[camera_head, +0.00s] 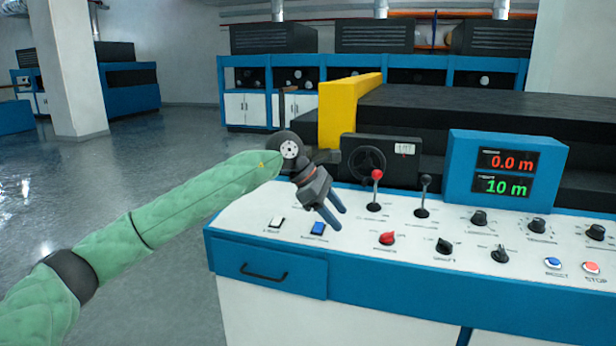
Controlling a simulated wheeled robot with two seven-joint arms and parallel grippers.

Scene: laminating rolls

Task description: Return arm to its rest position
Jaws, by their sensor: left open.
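My left arm, in a green sleeve, reaches in from the lower left of the head view. My left gripper (333,214) is open and empty, with its two blue-grey fingers pointing down and to the right. It hangs above the left part of the white control panel (350,240), above and right of a blue push button (319,228) and left of the red-knobbed lever (375,190). I cannot tell how far the fingertips are above the panel. My right gripper is not in view.
The panel carries a white button (277,222), a black-knobbed lever (424,195), several rotary knobs and a blue display box (507,172) reading 0.0 m and 10 m. A yellow guard (345,108) and dark machine body stand behind. Open floor (130,180) lies left.

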